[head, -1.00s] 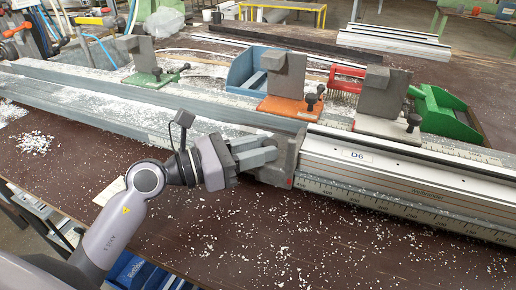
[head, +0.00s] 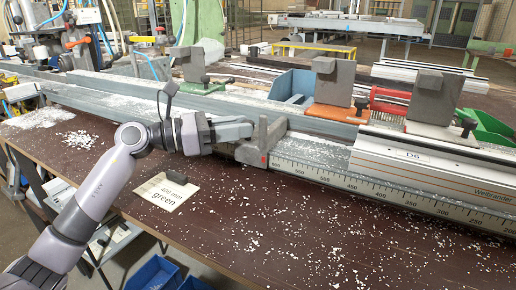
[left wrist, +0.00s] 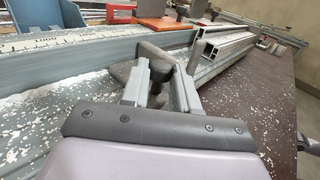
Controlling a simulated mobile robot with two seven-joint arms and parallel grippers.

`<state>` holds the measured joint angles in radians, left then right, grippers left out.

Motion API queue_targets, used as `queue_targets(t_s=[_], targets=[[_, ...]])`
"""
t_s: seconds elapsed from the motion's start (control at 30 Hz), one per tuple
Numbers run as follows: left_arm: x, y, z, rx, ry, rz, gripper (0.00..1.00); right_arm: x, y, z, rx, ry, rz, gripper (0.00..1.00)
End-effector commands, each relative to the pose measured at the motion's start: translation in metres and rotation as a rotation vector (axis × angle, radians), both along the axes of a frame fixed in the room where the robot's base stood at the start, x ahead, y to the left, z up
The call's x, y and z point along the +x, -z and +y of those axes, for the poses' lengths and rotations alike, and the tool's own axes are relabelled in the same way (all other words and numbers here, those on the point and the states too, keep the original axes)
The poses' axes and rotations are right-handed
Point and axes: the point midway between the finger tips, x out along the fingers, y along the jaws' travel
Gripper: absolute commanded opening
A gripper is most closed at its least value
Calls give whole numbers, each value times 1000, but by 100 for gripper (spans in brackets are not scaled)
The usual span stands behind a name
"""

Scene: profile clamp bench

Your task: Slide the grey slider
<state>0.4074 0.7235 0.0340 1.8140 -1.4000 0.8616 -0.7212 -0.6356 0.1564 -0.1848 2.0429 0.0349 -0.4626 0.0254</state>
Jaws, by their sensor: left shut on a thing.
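The grey slider (head: 262,146), a block with a small red mark on its front, sits on the rail (head: 330,180) at the left part of its printed scale. My left gripper (head: 240,131) reaches in from the left and is shut on the slider at its left side. In the left wrist view the fingers (left wrist: 163,90) close around a dark grey part of the slider (left wrist: 160,70), which they partly hide. A white profile marked D6 (head: 420,160) lies on the rail to the right, with a gap between it and the slider.
A card reading "400 mm green" (head: 165,193) lies on the brown bench (head: 270,225) with a dark block on it. White chips are scattered about.

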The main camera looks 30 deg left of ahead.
Motion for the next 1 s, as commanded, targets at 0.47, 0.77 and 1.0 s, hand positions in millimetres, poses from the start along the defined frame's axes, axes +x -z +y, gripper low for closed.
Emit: queue_targets(t_s=[0.47,0.77,1.0], targets=[[3,2,69,1,-3,1,0,16,-10,27,16,-60,-85,46],[3,1,72,0,-2,3,0,16,-11,28,17,-62,-88,46],[3,1,71,1,-2,2,54,16,-11,28,16,-62,-87,46]])
